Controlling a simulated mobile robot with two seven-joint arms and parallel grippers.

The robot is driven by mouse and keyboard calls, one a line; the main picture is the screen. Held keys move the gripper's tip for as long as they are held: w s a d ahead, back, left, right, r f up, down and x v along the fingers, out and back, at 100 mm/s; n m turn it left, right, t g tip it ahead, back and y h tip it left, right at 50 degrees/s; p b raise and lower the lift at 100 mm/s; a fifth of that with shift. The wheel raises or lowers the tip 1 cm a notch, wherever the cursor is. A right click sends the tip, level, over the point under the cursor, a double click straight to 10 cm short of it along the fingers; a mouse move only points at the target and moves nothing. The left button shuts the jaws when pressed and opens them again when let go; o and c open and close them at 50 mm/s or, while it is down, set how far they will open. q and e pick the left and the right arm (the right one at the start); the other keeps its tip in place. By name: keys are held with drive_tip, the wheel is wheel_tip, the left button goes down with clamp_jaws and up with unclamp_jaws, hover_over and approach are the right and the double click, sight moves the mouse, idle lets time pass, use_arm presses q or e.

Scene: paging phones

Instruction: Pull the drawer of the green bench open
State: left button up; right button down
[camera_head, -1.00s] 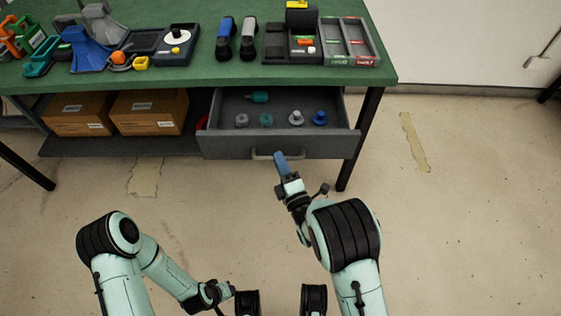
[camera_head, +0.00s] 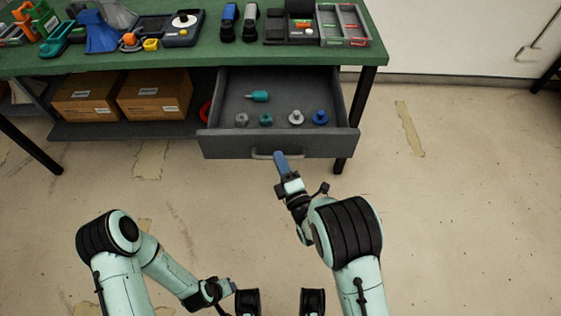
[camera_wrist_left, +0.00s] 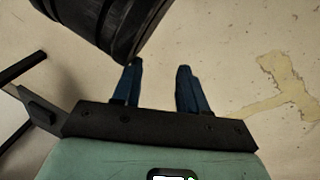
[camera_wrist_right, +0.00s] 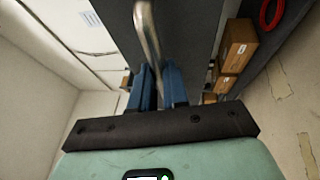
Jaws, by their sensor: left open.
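The drawer (camera_head: 277,145) of the green bench (camera_head: 180,57) is pulled out, its inside in full view with several small pegs and knobs and a teal piece. Its pale handle (camera_head: 262,154) is on the front face. My right gripper (camera_head: 280,158) is at the right end of this handle. In the right wrist view, the handle (camera_wrist_right: 147,28) runs in between the fingers of my right gripper (camera_wrist_right: 156,70), which are close together on it. My left gripper (camera_wrist_left: 158,66) is open and empty above the floor, away from the bench.
Two cardboard boxes (camera_head: 86,97) stand on the lower shelf left of the drawer, with a red ring (camera_head: 205,111) beside them. A bench leg (camera_head: 355,120) stands just right of the drawer. Tools and trays (camera_head: 344,25) lie on the bench top. The floor in front is clear.

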drive_tip(key=c, duration=1.1)
unclamp_jaws()
drive_tip(key=shift+s, duration=0.1)
use_arm(q)
drive_tip(key=shift+w+d+r+t+p, duration=0.15)
drive_tip(key=shift+w+r+p, duration=0.25)
drive_tip(key=shift+r, duration=0.25)
drive_tip(key=shift+w+d+r+t+p, duration=0.15)
drive_tip(key=shift+w+r+p, duration=0.25)
drive_tip(key=shift+r, duration=0.25)
use_arm(e)
drive_tip(key=shift+v, duration=6.65)
drive_tip(key=shift+f, duration=0.1)
